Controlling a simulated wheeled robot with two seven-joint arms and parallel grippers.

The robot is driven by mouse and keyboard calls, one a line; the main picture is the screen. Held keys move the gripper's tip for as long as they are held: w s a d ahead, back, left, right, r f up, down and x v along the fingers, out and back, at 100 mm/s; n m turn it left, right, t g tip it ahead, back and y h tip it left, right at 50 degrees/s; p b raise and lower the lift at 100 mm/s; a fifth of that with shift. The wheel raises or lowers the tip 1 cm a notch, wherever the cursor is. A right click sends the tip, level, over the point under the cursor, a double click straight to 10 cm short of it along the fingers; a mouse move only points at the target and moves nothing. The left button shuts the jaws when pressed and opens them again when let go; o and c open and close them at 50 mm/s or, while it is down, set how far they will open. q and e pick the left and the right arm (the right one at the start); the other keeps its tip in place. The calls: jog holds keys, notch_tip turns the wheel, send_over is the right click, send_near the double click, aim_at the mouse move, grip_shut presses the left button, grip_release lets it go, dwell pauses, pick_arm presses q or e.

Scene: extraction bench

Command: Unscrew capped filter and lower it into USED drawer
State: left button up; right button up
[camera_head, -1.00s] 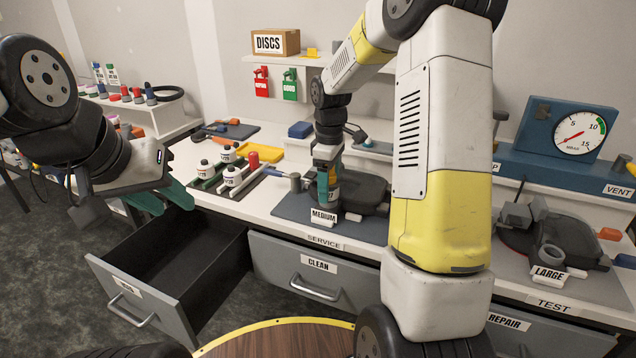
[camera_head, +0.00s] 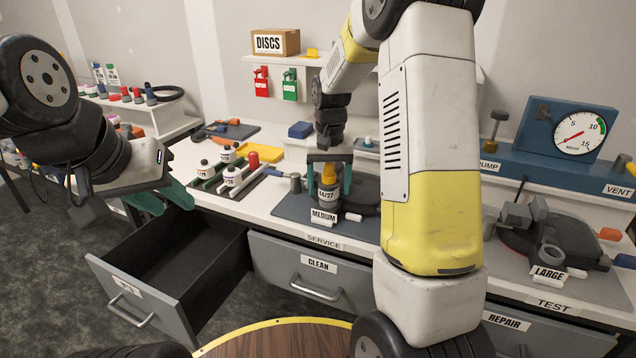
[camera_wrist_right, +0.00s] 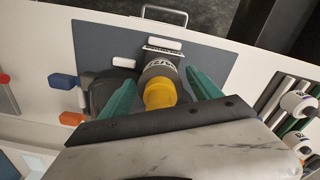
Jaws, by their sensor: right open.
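The filter (camera_head: 329,197) is a grey cylinder with a yellow cap (camera_head: 328,174), standing upright at the dark unit labelled MEDIUM. In the right wrist view the yellow cap (camera_wrist_right: 158,94) and grey filter body (camera_wrist_right: 159,68) lie between my fingers. My right gripper (camera_head: 329,188) is open, one teal finger on each side of the filter, with gaps showing in the wrist view. The USED drawer (camera_head: 205,285) is pulled open at the left and its visible inside is empty; its label is hard to read. My left gripper (camera_head: 162,200) hangs above the drawer's back; its finger gap is unclear.
The CLEAN drawer (camera_head: 300,280) below the bench is shut. A rack with several white-topped bottles (camera_head: 230,178) stands left of the filter. The MEDIUM unit sits on a grey mat (camera_head: 291,208). A pump with gauge (camera_head: 575,135) and the LARGE unit (camera_head: 560,240) are at the right.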

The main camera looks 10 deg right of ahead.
jog(key=m, duration=0.6)
jog(key=shift+m, duration=0.4)
jog(key=m, duration=0.7)
jog(key=shift+c, duration=0.4)
